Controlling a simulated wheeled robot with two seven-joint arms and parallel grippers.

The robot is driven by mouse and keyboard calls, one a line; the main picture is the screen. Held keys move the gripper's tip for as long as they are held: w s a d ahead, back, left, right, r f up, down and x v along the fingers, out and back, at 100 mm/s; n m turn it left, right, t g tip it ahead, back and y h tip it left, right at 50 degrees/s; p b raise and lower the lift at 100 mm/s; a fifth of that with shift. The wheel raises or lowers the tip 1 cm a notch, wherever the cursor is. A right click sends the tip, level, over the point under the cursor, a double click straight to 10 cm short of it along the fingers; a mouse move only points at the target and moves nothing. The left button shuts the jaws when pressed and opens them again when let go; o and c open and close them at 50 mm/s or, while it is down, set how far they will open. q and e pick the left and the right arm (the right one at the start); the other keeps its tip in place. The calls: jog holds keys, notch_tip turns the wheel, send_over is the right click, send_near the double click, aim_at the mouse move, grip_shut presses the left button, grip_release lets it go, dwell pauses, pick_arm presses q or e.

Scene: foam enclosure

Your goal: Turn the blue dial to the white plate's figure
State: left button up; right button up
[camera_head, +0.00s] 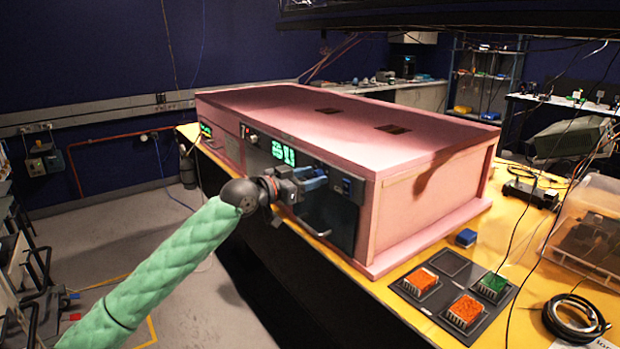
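A pink foam enclosure (330,125) has a dark front panel (330,217) with a lit green display (284,153); its figures are too small to read surely. My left gripper (306,182) is at this panel, just below and right of the display. A blue part (315,182) shows at the gripper's fingers; I cannot tell whether it is the blue dial or whether the fingers touch it. The finger gap is too small to make out. I cannot make out a white plate. My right gripper is not in view.
The enclosure stands on a yellow table (400,278). A dark tray (452,325) with orange and green blocks and a small blue block (466,237) lie to the right. A clear bin (590,230) and coiled black cable (575,318) are at far right.

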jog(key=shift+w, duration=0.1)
pick_arm(q)
jog(key=shift+s+a+f, duration=0.1)
jog(key=shift+s+a, duration=0.2)
jog(key=shift+a, duration=0.15)
jog(key=b+v, duration=0.2)
jog(key=v, duration=0.4)
jog(key=shift+s+a, duration=0.25)
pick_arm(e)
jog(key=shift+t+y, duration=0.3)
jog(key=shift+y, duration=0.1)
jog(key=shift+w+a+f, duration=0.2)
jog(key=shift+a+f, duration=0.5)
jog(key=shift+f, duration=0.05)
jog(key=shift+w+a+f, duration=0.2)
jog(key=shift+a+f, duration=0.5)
